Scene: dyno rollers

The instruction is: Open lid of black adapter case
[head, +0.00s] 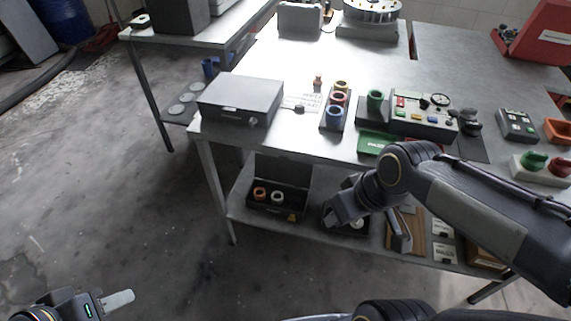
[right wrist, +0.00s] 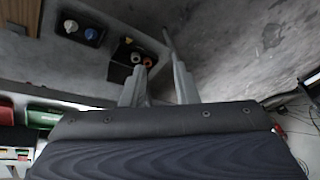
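The black adapter case (head: 277,211) sits on the lower shelf. Its lid (head: 286,171) stands up at the back, and an orange ring (head: 260,193) and a pale ring (head: 278,197) show inside. The case also appears in the right wrist view (right wrist: 122,66), beyond the fingers. My right gripper (head: 338,211) is to the right of the case in the head view, apart from it. In the right wrist view its two fingers (right wrist: 158,85) are spread with nothing between them. My left gripper (head: 118,300) is low over the floor at the left, far from the case; only one finger shape shows.
A second dark tray (head: 350,230) lies on the shelf by my right gripper, partly hidden. The tabletop (head: 290,135) overhangs the shelf, carrying a grey box (head: 240,101), a ring stand (head: 336,115) and a control panel (head: 425,115). The floor at left is clear.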

